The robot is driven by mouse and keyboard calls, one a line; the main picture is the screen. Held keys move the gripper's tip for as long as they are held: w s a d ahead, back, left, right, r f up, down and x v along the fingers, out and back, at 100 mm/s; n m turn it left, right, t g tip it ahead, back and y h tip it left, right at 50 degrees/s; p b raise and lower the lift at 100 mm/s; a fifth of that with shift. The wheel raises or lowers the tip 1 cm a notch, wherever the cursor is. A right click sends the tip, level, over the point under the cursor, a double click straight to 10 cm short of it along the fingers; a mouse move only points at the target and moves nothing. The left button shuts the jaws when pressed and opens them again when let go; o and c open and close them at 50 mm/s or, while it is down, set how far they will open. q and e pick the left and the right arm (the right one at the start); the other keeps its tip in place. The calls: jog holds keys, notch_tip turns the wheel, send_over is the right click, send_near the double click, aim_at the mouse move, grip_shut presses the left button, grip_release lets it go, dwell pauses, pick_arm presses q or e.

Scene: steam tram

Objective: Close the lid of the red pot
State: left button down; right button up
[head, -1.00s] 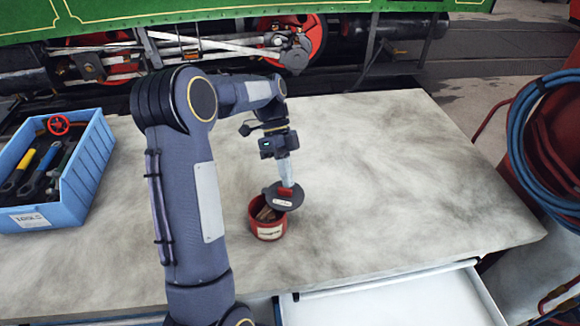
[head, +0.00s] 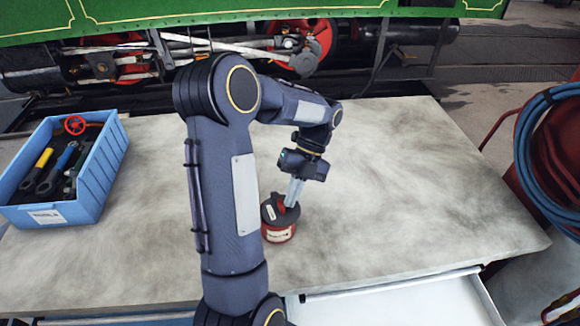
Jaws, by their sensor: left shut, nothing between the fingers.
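The red pot (head: 279,233) with a pale label stands on the worktop, partly behind my left arm. Its dark lid (head: 270,212) now lies over the pot's mouth and looks about level. I cannot tell whether it sits fully flush. The pot's contents are hidden. A red piece shows on top of the lid, beside the fingers. My left gripper (head: 291,203) points down at the lid's right side, shut and empty. Its fingertips are at or just above the lid; I cannot tell if they touch. My right gripper is not in view.
The worktop (head: 430,190) is bare right of the pot. A blue tool bin (head: 95,185) with several tools stands at the left. A white open drawer (head: 400,305) juts out below the front edge. Blue hose (head: 525,150) coils hang at the right.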

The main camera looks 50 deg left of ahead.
pick_arm(q)
jog(key=shift+s+m+y+p, duration=0.55)
jog(key=shift+m+y, duration=0.15)
jog(key=shift+m, duration=0.4)
jog(key=v, duration=0.7)
jog(key=shift+w+r, duration=0.25)
jog(key=shift+w, duration=0.05)
jog(key=shift+d, duration=0.1)
